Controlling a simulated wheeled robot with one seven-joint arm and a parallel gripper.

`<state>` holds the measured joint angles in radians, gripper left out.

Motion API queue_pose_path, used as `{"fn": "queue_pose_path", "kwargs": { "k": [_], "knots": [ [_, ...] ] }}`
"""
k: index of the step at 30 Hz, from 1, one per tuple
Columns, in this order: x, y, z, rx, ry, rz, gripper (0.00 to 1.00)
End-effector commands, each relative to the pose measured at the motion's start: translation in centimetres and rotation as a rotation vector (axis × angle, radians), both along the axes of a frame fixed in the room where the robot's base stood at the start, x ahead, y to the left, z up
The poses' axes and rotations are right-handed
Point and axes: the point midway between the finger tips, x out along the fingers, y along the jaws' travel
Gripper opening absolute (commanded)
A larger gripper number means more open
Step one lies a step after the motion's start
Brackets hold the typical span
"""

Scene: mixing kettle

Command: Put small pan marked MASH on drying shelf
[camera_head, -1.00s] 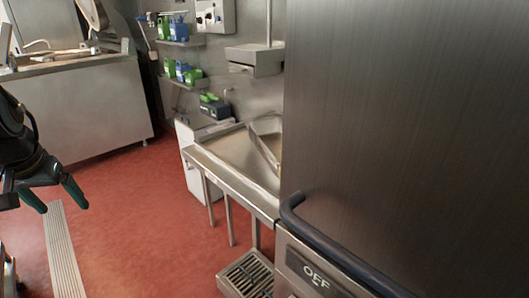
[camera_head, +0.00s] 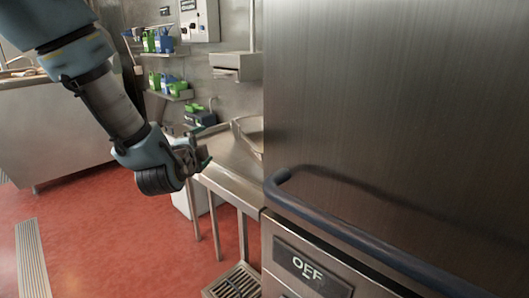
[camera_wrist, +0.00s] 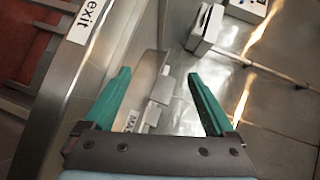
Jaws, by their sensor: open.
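In the wrist view, a pale label reading "MA" (camera_wrist: 132,119) shows between the green fingers of my gripper (camera_wrist: 160,85), partly cut off by the gripper's base. It appears to be on a grey metal piece, perhaps the small pan; its full outline is hidden. The fingers are open, and I see nothing clamped between them. In the head view, my gripper (camera_head: 207,160) is seen side-on over the near left part of the steel counter. A steel pan-like shape (camera_head: 247,137) shows on the counter, partly hidden by the large steel panel. I cannot tell which surface is the drying shelf.
A large steel hood (camera_head: 400,110) with a dark bar handle (camera_head: 340,230) and an "OFF" label fills the right. Wall shelves (camera_head: 170,96) hold green and blue containers. An edge marked "exit" (camera_wrist: 92,18) runs at left in the wrist view. Red floor is open at left.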

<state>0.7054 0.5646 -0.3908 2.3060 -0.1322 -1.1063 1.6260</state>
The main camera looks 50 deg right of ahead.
Motion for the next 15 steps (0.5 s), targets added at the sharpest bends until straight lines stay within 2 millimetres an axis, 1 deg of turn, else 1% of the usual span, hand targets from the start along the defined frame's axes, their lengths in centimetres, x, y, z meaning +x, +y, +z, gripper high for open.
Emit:
{"fn": "queue_pose_path", "kwargs": {
  "k": [1, 3, 6, 9, 15],
  "knots": [
    [-1.7, -1.7, -0.6, -0.013, -0.074, -0.033, 0.90],
    [-3.2, -3.1, -0.2, -0.028, -0.162, -0.055, 0.90],
    [-4.4, -4.1, 0.2, -0.041, -0.236, -0.066, 0.90],
    [-4.4, -5.0, 0.6, -0.046, -0.261, -0.068, 0.90],
    [-2.5, -7.5, 0.8, -0.045, -0.260, -0.065, 0.90]
  ]
}}
